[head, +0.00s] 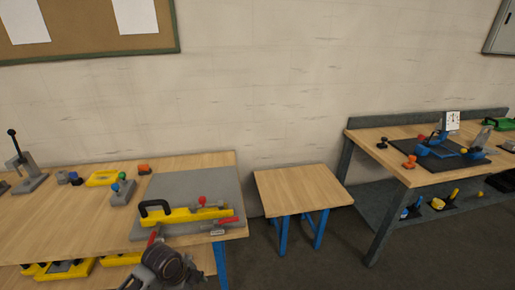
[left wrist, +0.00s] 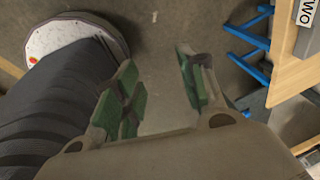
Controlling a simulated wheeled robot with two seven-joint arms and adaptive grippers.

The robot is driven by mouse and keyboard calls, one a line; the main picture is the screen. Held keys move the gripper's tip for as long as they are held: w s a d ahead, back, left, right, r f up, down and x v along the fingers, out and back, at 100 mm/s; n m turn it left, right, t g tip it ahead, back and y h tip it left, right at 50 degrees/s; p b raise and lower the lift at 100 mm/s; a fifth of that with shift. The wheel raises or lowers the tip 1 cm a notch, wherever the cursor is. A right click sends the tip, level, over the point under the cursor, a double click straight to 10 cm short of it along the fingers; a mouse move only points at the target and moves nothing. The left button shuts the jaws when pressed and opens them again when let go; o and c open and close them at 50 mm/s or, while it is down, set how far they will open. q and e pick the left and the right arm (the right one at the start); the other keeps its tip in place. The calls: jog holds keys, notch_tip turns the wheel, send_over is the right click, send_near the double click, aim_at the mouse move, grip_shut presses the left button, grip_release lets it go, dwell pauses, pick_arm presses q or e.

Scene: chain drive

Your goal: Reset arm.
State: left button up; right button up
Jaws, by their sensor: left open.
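My left gripper (left wrist: 158,68) shows in the left wrist view with its two green-padded fingers spread apart. Nothing is between them, and grey floor shows through the gap. In the head view a dark part of my arm shows at the bottom, in front of the left workbench (head: 60,222); the fingers cannot be made out there. My right gripper is in neither view.
A yellow fixture with a black handle (head: 185,214) lies on a grey plate (head: 160,187) on the left workbench. A small bare table (head: 300,187) stands in the middle. A right workbench (head: 378,134) holds a dark mat and parts. Floor shows between them.

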pick_arm(q)
jog(key=s+a+r+n+t+y, duration=0.1)
jog(key=s+r+n, duration=0.1)
jog(key=s+n, duration=0.45)
jog(key=s+a+r+n+t+y, duration=0.15)
jog(key=s+n, duration=0.25)
jog(key=n, duration=0.6)
notch_tip(320, 180, down, 33)
jog(key=s+g, duration=0.2)
jog(key=s+a+f, duration=0.2)
jog(key=s+f, duration=0.7)
jog(key=s, duration=0.2)
jog(key=s+a+f+g, duration=0.1)
jog(key=s+a+f, duration=0.1)
jog(key=s+f, duration=0.8)
jog(key=shift+s+f+m, duration=0.2)
jog(key=shift+s+m, duration=0.15)
jog(key=shift+s, duration=0.35)
jog(key=shift+a, duration=0.1)
